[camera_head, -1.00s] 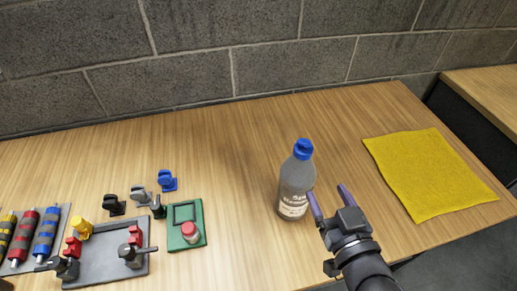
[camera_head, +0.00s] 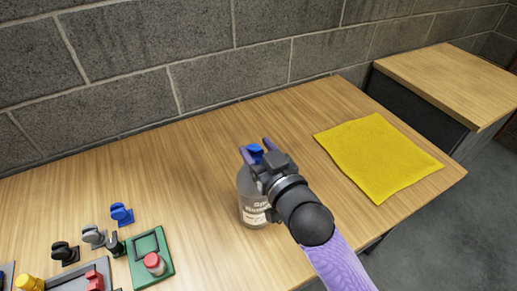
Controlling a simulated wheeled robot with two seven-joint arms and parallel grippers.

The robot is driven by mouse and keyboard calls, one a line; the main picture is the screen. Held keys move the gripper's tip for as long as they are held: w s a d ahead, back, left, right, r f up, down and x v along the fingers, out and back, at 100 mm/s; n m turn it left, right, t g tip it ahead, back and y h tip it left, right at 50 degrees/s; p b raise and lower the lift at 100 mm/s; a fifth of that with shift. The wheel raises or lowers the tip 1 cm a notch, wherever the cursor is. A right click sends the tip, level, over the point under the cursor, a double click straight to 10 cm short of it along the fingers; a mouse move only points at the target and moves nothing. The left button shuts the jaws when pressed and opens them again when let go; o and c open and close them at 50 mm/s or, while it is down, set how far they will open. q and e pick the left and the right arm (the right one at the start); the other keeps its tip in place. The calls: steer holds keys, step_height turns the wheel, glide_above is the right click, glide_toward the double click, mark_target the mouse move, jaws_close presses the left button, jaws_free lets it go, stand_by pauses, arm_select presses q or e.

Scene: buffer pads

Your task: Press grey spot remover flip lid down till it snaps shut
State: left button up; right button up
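The grey spot remover bottle (camera_head: 250,205) stands upright on the wooden table, with a pale label low on its side. Its blue flip lid (camera_head: 255,152) shows between the fingertips of my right gripper; whether the lid is open or shut is too small to tell. My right gripper (camera_head: 256,147) is over the bottle's top with its two purple fingers apart, one on each side of the lid. I cannot tell if they touch it. The gripper and wrist hide the bottle's right side. My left gripper is not in view.
A yellow cloth (camera_head: 378,157) lies flat to the right. A green tray (camera_head: 150,268) with a red-capped piece (camera_head: 154,263) and several small clamp-like parts, one blue (camera_head: 121,214), sit at the lower left. A block wall (camera_head: 180,60) stands behind. Table between cloth and bottle is clear.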

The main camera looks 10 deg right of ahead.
jaws_close()
steer(key=f+t+b, duration=0.1)
steer(key=t+b, duration=0.1)
steer(key=b, duration=0.2)
steer(key=shift+s+f+y, duration=0.1)
steer(key=shift+f+y, duration=0.2)
steer(key=shift+f, duration=0.05)
steer(key=shift+r+t+b, duration=0.1)
steer(key=shift+t+b, duration=0.2)
steer(key=shift+t, duration=0.1)
steer(key=shift+s+d+r, duration=0.1)
steer(key=shift+r, duration=0.05)
steer(key=shift+o, duration=1.4)
jaws_free()
